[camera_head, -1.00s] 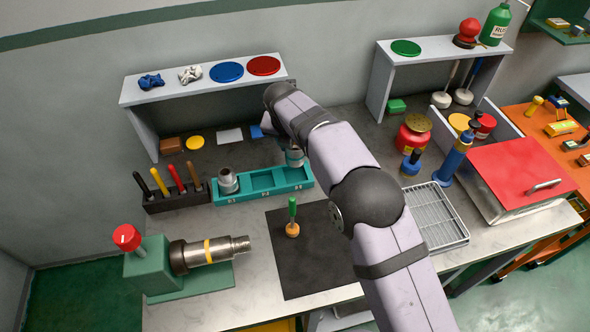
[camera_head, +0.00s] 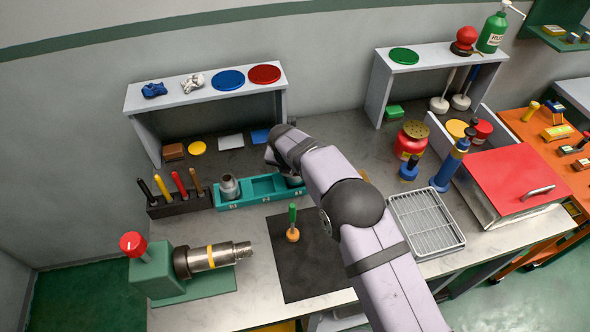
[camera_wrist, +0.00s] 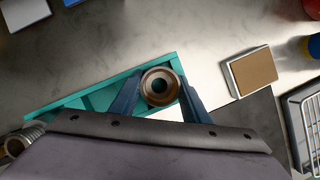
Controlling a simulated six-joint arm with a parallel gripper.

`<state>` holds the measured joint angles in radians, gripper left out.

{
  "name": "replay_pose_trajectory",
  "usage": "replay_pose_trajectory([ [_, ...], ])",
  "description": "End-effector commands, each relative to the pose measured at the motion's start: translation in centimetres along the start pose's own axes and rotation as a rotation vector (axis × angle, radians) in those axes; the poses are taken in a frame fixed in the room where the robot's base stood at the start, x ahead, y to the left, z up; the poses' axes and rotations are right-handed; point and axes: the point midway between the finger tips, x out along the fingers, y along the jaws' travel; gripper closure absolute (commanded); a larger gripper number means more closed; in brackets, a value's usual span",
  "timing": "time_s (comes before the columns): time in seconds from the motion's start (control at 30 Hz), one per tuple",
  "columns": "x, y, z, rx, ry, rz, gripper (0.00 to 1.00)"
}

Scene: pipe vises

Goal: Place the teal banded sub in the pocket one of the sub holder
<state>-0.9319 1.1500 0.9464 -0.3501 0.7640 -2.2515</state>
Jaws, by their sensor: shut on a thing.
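The sub holder (camera_head: 232,205) is a long teal tray with pockets, standing behind the black mat. My gripper (camera_wrist: 160,95) is over its right end, its two blue fingers shut on the sub (camera_wrist: 160,86). From above, the sub shows a brown ring with a dark hole. Its band is hidden in the wrist view, and my arm covers most of it in the head view. It is upright at the right-end pocket; I cannot tell if it is fully seated. Another grey sub (camera_head: 229,187) stands in the left pocket. The middle pocket (camera_head: 262,187) looks empty.
A rack of handled tools (camera_head: 180,202) stands left of the holder. A tan-topped block (camera_wrist: 254,70) lies right of the holder. A wire tray (camera_head: 427,220) is farther right.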

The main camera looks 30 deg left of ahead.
Motion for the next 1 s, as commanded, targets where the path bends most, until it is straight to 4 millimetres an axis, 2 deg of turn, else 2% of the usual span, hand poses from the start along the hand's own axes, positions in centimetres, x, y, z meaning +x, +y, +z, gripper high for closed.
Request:
replay_pose_trajectory([
  [0.2, 0.0, 0.1, 0.1, 0.000, -0.002, 0.002, 0.93],
  [0.6, 1.2, 0.0, -0.5, 0.000, 0.001, 0.000, 0.93],
  [0.63, 1.2, 0.0, -0.6, 0.000, 0.003, -0.001, 0.51],
  [0.67, 1.2, -0.1, -0.6, 0.000, 0.004, -0.001, 0.44],
  [0.7, 1.3, -0.1, -0.7, 0.000, 0.005, -0.003, 0.39],
  [1.0, 1.5, -0.6, -0.8, 0.001, 0.012, -0.012, 0.39],
])
